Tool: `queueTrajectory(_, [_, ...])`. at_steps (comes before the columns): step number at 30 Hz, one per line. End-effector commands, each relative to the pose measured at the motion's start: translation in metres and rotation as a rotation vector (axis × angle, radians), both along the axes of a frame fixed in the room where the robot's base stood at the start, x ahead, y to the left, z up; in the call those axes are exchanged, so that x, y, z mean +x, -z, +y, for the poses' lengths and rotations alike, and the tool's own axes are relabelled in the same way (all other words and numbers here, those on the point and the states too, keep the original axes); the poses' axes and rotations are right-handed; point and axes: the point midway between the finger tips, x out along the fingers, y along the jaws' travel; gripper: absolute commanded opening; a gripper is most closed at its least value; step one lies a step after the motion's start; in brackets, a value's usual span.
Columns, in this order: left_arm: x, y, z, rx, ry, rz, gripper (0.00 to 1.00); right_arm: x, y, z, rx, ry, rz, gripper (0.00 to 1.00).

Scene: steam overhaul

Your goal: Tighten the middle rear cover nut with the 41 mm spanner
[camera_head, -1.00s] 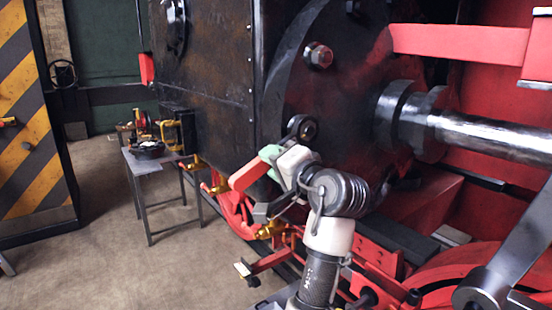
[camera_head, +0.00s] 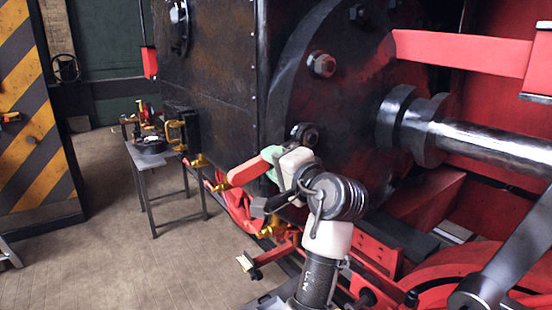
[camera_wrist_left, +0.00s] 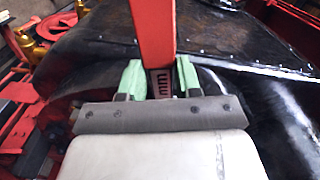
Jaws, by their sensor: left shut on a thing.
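My left gripper (camera_head: 271,155) has pale green fingertips and is in front of the lower left of the round black cover (camera_head: 350,110). It is shut on the spanner (camera_head: 245,171), whose red handle points left and down. In the left wrist view the red handle (camera_wrist_left: 155,35) runs up from between the green fingers (camera_wrist_left: 157,80), with "mm" lettering on a dark part there. The middle cover nut (camera_head: 308,136) sits just above the gripper, with a dark rounded shape around it. I cannot tell whether the spanner's head encloses it. My right gripper is not in view.
Another cover nut (camera_head: 321,64) is higher up. A steel rod (camera_head: 490,140) and red bar (camera_head: 460,52) lie right of the cover. Brass cocks (camera_head: 272,229) and red pipework are below. A small table (camera_head: 150,160) with parts stands left, on open floor.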

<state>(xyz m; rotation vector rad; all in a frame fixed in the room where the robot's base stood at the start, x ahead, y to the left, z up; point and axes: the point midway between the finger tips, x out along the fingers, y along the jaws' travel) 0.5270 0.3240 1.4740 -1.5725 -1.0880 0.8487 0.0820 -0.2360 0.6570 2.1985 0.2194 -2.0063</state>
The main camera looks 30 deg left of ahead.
Motion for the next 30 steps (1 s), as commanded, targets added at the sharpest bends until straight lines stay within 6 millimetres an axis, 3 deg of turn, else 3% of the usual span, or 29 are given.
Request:
queueTrajectory(14, [-0.002,-0.013,0.000,0.030,0.001,0.062,0.00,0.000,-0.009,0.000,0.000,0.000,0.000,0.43])
queueTrajectory(30, [-0.003,-0.023,0.001,0.069,0.001,0.160,0.00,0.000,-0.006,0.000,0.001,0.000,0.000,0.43])
